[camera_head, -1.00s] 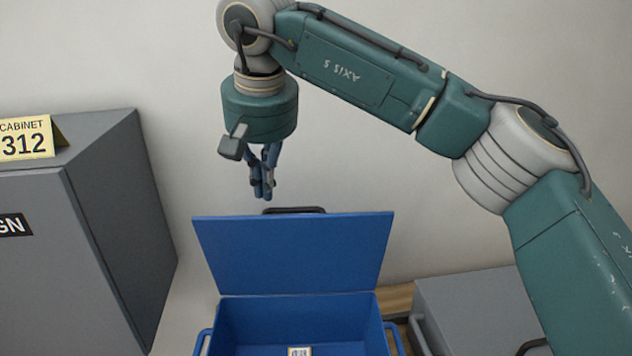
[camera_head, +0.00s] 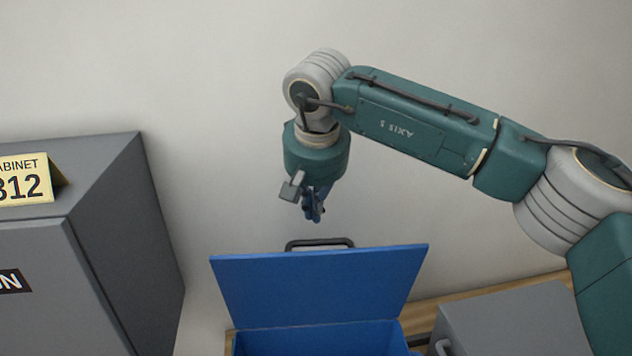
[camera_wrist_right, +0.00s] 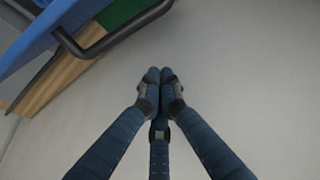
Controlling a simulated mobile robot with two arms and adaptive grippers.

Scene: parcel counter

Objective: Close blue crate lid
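The blue crate (camera_head: 330,339) stands at the bottom of the head view, cut off by the frame edge. Its blue lid (camera_head: 320,285) stands open, raised at the back, with a dark bar handle (camera_head: 320,241) on its top edge. My right gripper (camera_head: 314,217) hangs pointing down just above the handle, apart from it. In the right wrist view the fingers (camera_wrist_right: 160,75) are together with nothing between them. The handle (camera_wrist_right: 112,38) and lid (camera_wrist_right: 35,38) show at the upper left there, beside the fingertips. My left gripper is not in view.
A grey cabinet (camera_head: 80,260) with a yellow 312 sign (camera_head: 25,182) stands at the left. A grey box (camera_head: 510,325) stands right of the crate. A plain wall (camera_head: 200,80) is behind. A wooden surface (camera_head: 430,308) shows behind the crate.

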